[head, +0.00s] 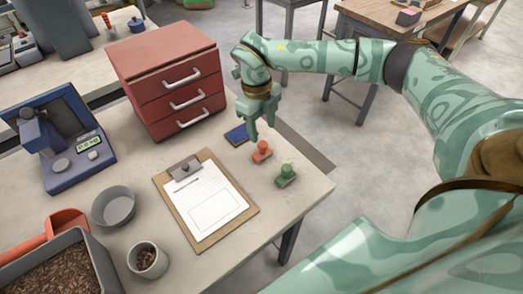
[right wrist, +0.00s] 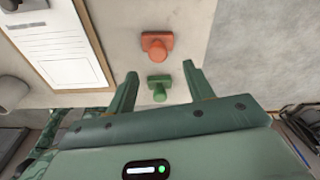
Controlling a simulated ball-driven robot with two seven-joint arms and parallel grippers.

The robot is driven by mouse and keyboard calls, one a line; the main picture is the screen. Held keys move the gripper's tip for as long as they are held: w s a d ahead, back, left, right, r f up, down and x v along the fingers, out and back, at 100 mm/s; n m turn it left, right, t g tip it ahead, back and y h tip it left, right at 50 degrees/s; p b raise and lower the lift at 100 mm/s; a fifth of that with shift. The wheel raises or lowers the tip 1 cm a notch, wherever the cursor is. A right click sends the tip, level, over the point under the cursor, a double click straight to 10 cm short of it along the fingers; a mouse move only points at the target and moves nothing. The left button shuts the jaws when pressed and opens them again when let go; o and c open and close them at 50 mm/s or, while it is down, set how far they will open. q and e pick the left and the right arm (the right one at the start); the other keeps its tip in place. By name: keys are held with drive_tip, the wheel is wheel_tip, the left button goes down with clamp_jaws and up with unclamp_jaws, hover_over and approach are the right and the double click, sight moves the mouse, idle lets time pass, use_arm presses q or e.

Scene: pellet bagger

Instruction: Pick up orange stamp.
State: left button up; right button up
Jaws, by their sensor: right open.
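The orange stamp (head: 261,151) stands upright on the table near its right edge, right of the clipboard. It also shows in the right wrist view (right wrist: 156,45), beyond my fingertips. My right gripper (head: 262,130) is open and empty, with its fingers pointing down just behind the orange stamp in the head view. In the right wrist view my two fingers (right wrist: 160,70) are spread apart, and the green stamp (right wrist: 158,88) shows between them. The green stamp (head: 286,175) stands nearer the front than the orange one in the head view. My left gripper is not in view.
A blue pad (head: 236,135) lies beside my right gripper. A clipboard (head: 250,210) with paper lies left of the stamps. A red drawer cabinet (head: 150,65), a blue scale (head: 55,180), a grey bowl (head: 114,206) and a cup (head: 147,262) are further left. Open floor lies right of the table.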

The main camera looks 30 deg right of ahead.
sight(262, 143)
drive_tip(key=f+b, duration=0.1)
drive_tip(key=f, duration=0.6)
drive_tip(key=shift+s+f+b, duration=0.2)
drive_tip(key=shift+f+b, duration=0.15)
drive_tip(key=shift+r, duration=0.1)
drive_tip(key=shift+c, duration=0.3)
drive_tip(key=c, duration=1)
